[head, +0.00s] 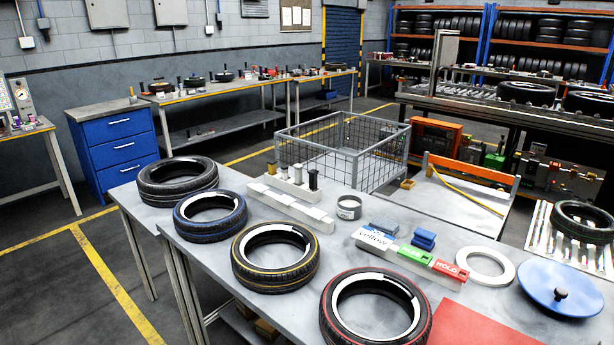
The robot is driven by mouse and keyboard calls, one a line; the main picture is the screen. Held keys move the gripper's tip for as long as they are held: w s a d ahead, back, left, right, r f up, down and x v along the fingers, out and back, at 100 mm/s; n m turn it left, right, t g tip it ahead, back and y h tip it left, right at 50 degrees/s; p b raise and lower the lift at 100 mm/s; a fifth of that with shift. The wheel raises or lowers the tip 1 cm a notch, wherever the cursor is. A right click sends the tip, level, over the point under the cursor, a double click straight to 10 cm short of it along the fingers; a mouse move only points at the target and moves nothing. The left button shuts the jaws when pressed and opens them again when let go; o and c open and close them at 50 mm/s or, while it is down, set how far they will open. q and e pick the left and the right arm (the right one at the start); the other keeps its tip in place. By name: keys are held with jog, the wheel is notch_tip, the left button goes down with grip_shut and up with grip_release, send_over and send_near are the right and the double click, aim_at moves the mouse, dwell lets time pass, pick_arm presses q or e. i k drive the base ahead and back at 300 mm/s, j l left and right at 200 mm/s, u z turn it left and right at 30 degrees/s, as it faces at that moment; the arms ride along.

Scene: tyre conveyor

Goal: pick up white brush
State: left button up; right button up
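A long pale holder (290,205) lies on the near grey table, behind the tyres. Several small upright pieces stand in it, and they look like brushes. Two have pale tops, a pale brush (283,172) and another pale brush (298,174). A dark brush (313,180) stands at the right of the row, and a brownish one at the left end. They are too small to tell which is the white brush. Nothing touches them. Neither of my grippers is in view.
Tyres with blue (210,216), yellow (275,258) and red (376,308) stripes line the near edge. A tin (349,207), a colored label strip (410,256), a white ring (485,266) and a blue lid (560,288) lie right. A wire cage (342,150) stands behind.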

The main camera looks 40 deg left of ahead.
aim_at(298, 168)
jog(key=k+j, duration=0.1)
jog(key=j, duration=0.3)
jog(key=k+j, duration=0.15)
jog(key=j, duration=0.2)
jog(key=k+j+z, duration=0.1)
jog(key=j, duration=0.3)
jog(key=k+j, duration=0.15)
jog(key=j, duration=0.25)
jog(key=k+j, duration=0.15)
jog(key=j, duration=0.2)
jog(key=k+j+z, duration=0.1)
jog(key=j, duration=0.3)
jog(key=k+j, duration=0.2)
jog(key=j, duration=0.15)
jog(key=k+j, duration=0.15)
jog(key=j, duration=0.2)
jog(key=i+z, duration=0.05)
